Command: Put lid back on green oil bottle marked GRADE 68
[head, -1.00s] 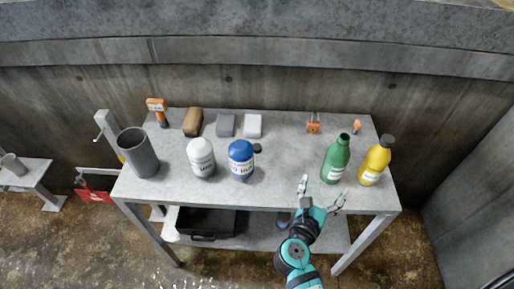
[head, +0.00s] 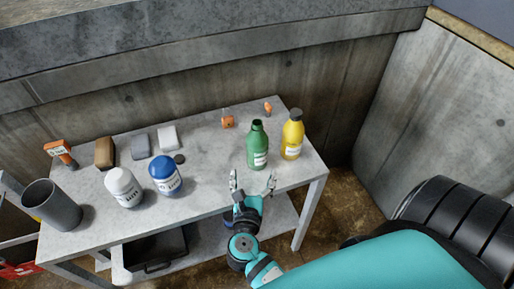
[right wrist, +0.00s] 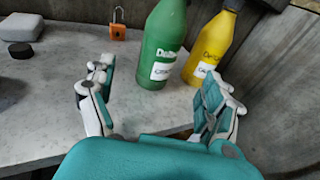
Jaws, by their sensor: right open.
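The green oil bottle (head: 257,150) stands upright near the right end of the table, its dark neck uncapped. It also shows in the right wrist view (right wrist: 165,45), its top cut off and its label too small to read surely. A dark round lid (head: 179,159) lies on the table beside the blue-topped bottle. My right gripper (head: 253,182) is open and empty at the table's front edge, just in front of the green bottle and apart from it. Its spread fingers also show in the right wrist view (right wrist: 160,98). My left gripper is out of view.
A yellow bottle (head: 292,135) with a dark cap stands right of the green one. A blue-topped bottle (head: 166,176), a white bottle (head: 123,187) and a grey cylinder (head: 52,205) stand left. An orange padlock (head: 227,121) sits behind. Table space between the blue-topped and green bottles is clear.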

